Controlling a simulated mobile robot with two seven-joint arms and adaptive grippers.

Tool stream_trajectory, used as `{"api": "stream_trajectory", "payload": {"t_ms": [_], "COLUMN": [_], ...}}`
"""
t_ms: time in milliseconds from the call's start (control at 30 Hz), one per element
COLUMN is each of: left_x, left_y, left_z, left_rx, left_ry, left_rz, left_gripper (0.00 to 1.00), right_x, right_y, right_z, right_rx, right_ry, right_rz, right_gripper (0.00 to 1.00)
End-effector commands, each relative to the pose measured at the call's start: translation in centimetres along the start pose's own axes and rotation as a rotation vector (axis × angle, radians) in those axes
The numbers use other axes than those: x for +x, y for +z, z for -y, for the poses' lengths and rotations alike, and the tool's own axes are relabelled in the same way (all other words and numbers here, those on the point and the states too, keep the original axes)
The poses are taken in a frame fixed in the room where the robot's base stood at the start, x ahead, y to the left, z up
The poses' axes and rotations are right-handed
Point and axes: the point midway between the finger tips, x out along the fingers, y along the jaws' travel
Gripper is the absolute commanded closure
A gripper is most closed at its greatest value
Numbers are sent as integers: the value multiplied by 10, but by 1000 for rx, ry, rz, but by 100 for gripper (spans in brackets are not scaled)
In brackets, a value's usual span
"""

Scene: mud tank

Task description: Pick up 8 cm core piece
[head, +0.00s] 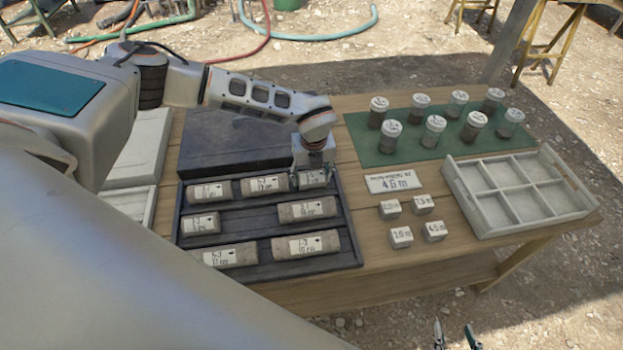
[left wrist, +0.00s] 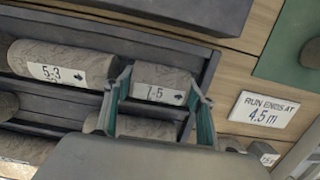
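The dark core tray (head: 358,240) holds several grey-brown core pieces with white labels. A short core piece (head: 313,179) lies in its far right slot; its label looks like 7-5 in the left wrist view (left wrist: 163,84), and the length marking is not legible. My left gripper (head: 312,180) is down over this piece. In the left wrist view its teal-padded fingers (left wrist: 160,90) stand wide apart, one at each end of the piece; whether they touch it is unclear. My right gripper (head: 455,337) shows only as two separated fingertips at the bottom edge, empty.
A core piece labelled 5-3 (left wrist: 60,65) lies just left in the same row. A sign reading 4.5 m (head: 393,182) and small marker blocks (head: 401,237) stand right of the tray. Beyond are lidded jars on a green mat (head: 375,152) and an empty compartment tray (head: 487,229).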

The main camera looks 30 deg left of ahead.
Motion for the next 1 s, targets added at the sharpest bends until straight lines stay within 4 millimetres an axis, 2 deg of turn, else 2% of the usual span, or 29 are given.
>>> {"api": "stream_trajectory", "payload": {"t_ms": [33, 100, 400, 567, 767, 1000], "left_x": [0, 0, -2, -11, -39, -88], "left_y": [0, 0, 1, 3, 8, 14], "left_z": [0, -1, 0, 0, 1, 1], "left_rx": [0, -1, -1, -1, -1, -1], "left_ry": [1, 1, 0, -2, -4, -4], "left_rz": [0, 0, 1, 2, 3, 2], "left_gripper": [67, 80, 80, 80, 80, 80], "right_x": [0, 0, 0, 0, 0, 1], "right_y": [1, 2, 7, 7, 7, 6], "right_z": [0, 0, 1, 1, 1, 1], "right_rx": [0, 0, 0, 0, 0, 1], "right_ry": [0, 0, -1, -1, -1, -1], "right_rz": [1, 3, 11, 12, 11, 7], "right_gripper": [60, 60, 60, 60, 60, 60]}}
